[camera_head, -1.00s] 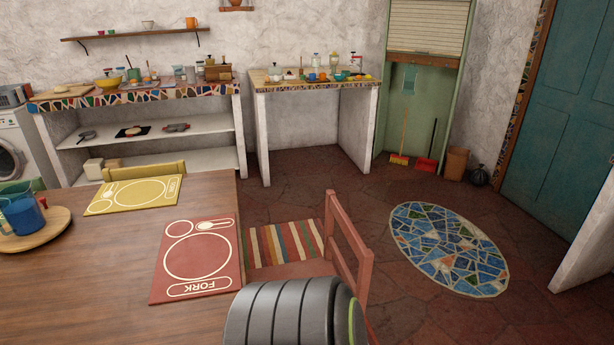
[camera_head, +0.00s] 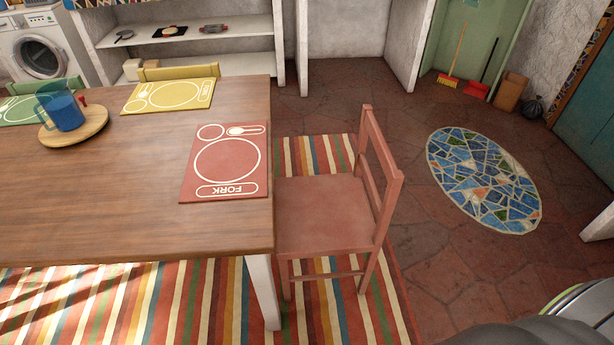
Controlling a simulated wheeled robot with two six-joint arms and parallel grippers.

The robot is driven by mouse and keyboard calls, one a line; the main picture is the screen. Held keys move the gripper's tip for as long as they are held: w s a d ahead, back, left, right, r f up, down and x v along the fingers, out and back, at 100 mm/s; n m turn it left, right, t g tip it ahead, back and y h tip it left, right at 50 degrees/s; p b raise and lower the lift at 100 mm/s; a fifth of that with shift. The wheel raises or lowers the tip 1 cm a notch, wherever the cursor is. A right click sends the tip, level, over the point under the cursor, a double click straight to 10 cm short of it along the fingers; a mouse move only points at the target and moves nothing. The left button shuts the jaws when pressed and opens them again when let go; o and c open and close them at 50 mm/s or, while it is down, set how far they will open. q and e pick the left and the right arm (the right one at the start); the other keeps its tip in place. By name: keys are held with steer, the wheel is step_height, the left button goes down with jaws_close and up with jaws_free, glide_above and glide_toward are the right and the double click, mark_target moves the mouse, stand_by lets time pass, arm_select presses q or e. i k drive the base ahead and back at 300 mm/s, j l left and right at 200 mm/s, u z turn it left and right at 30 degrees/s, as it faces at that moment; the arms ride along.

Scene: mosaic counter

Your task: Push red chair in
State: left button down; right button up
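The red chair (camera_head: 335,212) stands upright at the right end of the wooden table (camera_head: 110,215), in the middle of the head view. Its seat front is close to the table edge and its backrest (camera_head: 382,170) faces away to the right. A red placemat (camera_head: 226,162) lies on the table in front of it. No gripper is in view. A dark rounded part at the bottom right corner looks like a piece of my own arm, clear of the chair.
A striped rug (camera_head: 170,300) lies under the table and chair. A blue mosaic oval (camera_head: 483,180) is on the open tiled floor to the right. A yellow chair (camera_head: 180,71) and a green chair (camera_head: 40,88) stand at the table's far side. Brooms and a bin (camera_head: 509,92) are at the back.

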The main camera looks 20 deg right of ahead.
mark_target(317, 216)
steer(key=z, duration=0.9)
steer(key=u, duration=0.25)
steer(key=i+l+u, duration=0.15)
steer(key=l+u, duration=0.25)
steer(key=i+l+u, duration=0.1)
steer(key=l+u, duration=0.65)
steer(key=l, duration=0.15)
